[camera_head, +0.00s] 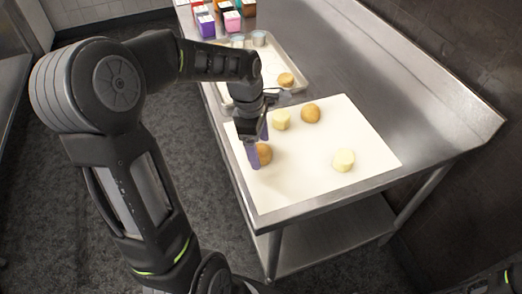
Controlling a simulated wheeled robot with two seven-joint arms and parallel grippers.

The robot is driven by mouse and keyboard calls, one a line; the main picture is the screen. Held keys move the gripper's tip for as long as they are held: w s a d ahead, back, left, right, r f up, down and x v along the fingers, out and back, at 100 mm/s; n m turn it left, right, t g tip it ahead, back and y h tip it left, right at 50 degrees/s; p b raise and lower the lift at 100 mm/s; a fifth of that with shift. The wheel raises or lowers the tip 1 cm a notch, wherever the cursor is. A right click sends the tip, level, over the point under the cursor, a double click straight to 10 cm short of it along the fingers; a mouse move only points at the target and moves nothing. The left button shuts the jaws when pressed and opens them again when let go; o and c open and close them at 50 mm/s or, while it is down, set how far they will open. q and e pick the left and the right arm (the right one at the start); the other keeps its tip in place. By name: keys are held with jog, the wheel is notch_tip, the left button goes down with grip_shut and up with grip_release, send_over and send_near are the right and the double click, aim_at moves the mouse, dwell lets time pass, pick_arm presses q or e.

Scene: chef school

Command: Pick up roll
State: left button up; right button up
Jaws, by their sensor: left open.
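Several rolls lie on a white board on the steel table. One brown roll (264,154) is at the board's left side, right beside the fingers of my left gripper (258,148). The gripper is open and points down; its fingers hide part of this roll, and I cannot tell whether they touch it. Another brown roll (311,113) is near the board's back. A pale roll (281,120) is just left of it. A second pale roll (343,160) is at the front right. My right gripper does not show.
The white board (310,185) covers the front of the steel table (440,125). Behind it a metal tray (292,67) holds a brown roll (286,80) and small cups. Colourful boxes (206,25) stand at the far end. A wall is on the right.

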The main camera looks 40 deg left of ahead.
aim_at(260, 147)
pick_arm(q)
jog(key=shift+f, duration=0.65)
jog(key=shift+d, duration=0.1)
jog(key=shift+c, duration=0.3)
jog(key=c, duration=1.4)
notch_tip(260, 147, up, 10)
jog(key=shift+r+b, duration=0.1)
jog(key=shift+b, duration=0.35)
